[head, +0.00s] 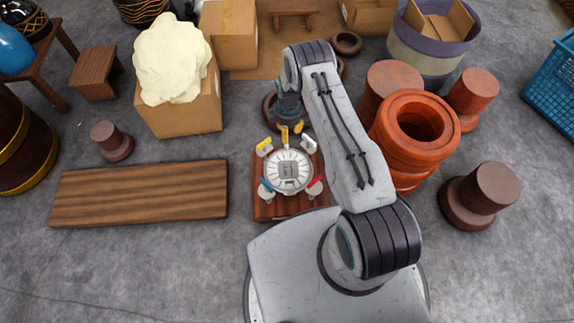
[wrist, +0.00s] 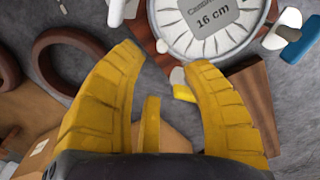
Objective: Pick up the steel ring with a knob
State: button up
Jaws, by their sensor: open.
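A round silver-white disc (head: 288,171) with a grey "16 cm" label lies on a small reddish-brown wooden stand. It also shows at the top of the wrist view (wrist: 180,35). Around it sit small pale pieces with coloured parts: a yellow one (head: 264,147), another pale one (head: 308,144), a blue one (head: 266,188) and a red one (head: 314,188). I cannot tell which piece is the steel ring with a knob. My gripper (wrist: 165,60) has yellow fingers, open and empty, above the disc's far edge. A yellow piece (wrist: 184,93) shows between the fingers.
A wooden plank (head: 140,192) lies left of the stand (head: 262,210). Orange-red clay pots (head: 392,135) stand close to the right of my arm. Boxes (head: 228,40) and dark rings (head: 346,43) lie behind. Grey floor is bare between plank and stand.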

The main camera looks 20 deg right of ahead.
aim_at(287, 145)
notch_tip(287, 145, down, 4)
jog(key=shift+s+f+b, duration=0.1)
jog(key=shift+f+b, duration=0.05)
jog(key=shift+b, duration=0.4)
jog(key=shift+a+f+b, duration=0.2)
jog(key=shift+f+b, duration=1)
jog(key=shift+f, duration=1.5)
grip_shut()
